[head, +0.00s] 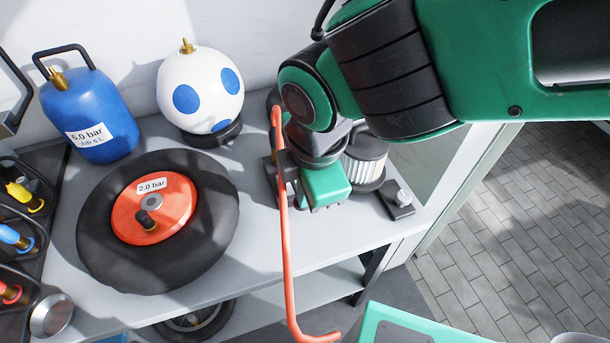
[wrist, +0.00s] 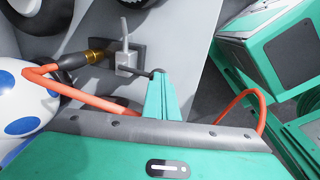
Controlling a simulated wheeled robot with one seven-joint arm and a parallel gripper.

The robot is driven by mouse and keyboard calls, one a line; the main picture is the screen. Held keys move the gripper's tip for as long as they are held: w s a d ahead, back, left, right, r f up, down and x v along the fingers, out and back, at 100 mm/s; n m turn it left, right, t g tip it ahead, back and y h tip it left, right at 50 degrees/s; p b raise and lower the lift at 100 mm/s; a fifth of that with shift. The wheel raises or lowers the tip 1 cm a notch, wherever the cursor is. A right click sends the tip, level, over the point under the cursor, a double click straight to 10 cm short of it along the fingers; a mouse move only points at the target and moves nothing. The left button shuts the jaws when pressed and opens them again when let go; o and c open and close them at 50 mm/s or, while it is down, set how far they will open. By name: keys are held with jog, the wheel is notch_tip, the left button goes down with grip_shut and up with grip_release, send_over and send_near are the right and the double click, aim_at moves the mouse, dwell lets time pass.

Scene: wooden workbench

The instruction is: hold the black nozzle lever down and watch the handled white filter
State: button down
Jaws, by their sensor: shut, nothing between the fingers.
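The black nozzle lever (wrist: 142,73) runs from a grey metal block (wrist: 125,62) toward my fingertips in the wrist view. My gripper (wrist: 160,80) is shut and empty, its fingertips at the lever's rounded end. I cannot tell how firmly they press or how far down the lever is. A brass fitting (wrist: 96,57) with an orange hose meets the block's left side. In the head view my gripper's body hides the lever. The white filter (head: 365,160), pleated with a dark cap and base, stands upright just behind my gripper and is partly covered; its handle is not clear.
The orange hose (head: 284,235) hangs past my gripper over the bench's front edge. A wheel (head: 95,235) with an orange hub, a blue tank (head: 88,110) and a blue-spotted white ball (head: 205,70) are to the left. A black block (head: 396,203) with a silver knob is to the right.

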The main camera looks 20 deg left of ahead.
jog(key=w+a+v, duration=0.2)
jog(key=v, duration=1.1)
jog(key=shift+s+d+r, duration=0.2)
jog(key=shift+d+r, duration=0.2)
jog(key=shift+r, duration=0.2)
jog(key=shift+w, duration=0.1)
jog(key=w+d+f+m+h, duration=0.15)
jog(key=w+d+m, duration=0.3)
jog(key=d, duration=0.55)
jog(key=w+d+f+m, duration=0.2)
jog(key=w+d+m, duration=0.3)
jog(key=d, duration=0.6)
jog(key=w+d+f+m+h, duration=0.15)
jog(key=w+d+m, duration=0.25)
jog(key=d+m, duration=0.45)
jog(key=s+d+f+m, duration=0.2)
jog(key=s+d+m, duration=0.2)
jog(key=d, duration=0.3)
jog(key=s+d+f+m+g+y, duration=0.1)
jog(key=s+d+f+m, duration=0.1)
jog(key=s+d+m, duration=0.3)
jog(key=s+d+f+m, duration=0.3)
jog(key=s+d+m, duration=0.2)
jog(key=d, duration=0.6)
jog(key=shift+g+y, duration=0.3)
jog(key=shift+g, duration=0.1)
jog(key=shift+s+a+f, duration=0.1)
